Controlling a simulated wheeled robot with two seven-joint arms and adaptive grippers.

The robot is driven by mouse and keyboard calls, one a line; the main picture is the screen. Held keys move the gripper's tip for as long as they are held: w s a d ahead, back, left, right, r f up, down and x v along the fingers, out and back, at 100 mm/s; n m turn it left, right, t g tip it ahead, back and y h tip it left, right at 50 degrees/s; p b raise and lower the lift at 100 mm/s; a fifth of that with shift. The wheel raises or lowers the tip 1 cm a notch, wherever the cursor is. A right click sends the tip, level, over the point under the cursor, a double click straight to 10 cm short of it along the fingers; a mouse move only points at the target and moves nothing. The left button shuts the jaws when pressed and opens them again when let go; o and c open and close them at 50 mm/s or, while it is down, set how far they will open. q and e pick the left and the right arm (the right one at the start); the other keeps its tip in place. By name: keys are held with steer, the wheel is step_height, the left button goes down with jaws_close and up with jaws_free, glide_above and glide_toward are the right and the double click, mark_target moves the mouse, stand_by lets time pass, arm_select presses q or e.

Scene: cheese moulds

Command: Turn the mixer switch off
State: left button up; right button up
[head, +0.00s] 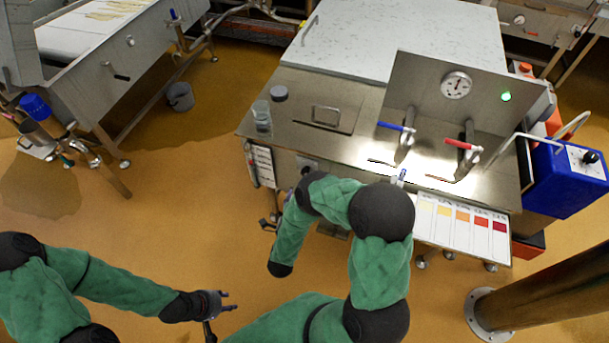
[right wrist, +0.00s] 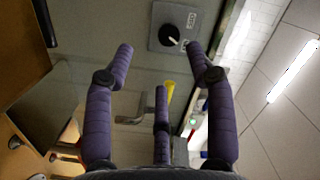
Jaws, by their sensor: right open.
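The mixer switch (right wrist: 171,36) is a black round knob with a light pointer mark on a grey plate, in the right wrist view. My right gripper (right wrist: 160,50) is open, its purple fingers spread in front of the plate. The knob lies beyond and between the fingertips, nearer the right one; I see no finger closed on it. In the head view my right arm hides most of that part of the steel vat's front (head: 285,160). My left gripper (head: 228,300) is open and empty, low over the floor.
A green lamp (head: 505,96) is lit beside a dial gauge (head: 456,85) on the vat's upright panel. Blue (head: 396,127) and red (head: 463,144) handled valves stand below it. A colour chart hangs at the front. A steel post (head: 540,290) stands at lower right.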

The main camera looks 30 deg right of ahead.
steer(key=b+x, duration=0.2)
steer(key=x, duration=0.8)
steer(key=shift+s+d+r+m+h+b, duration=0.2)
steer(key=shift+d+r+m+h+b, duration=0.1)
steer(key=shift+d+r+h, duration=0.25)
steer(key=shift+r, duration=0.1)
jaws_close()
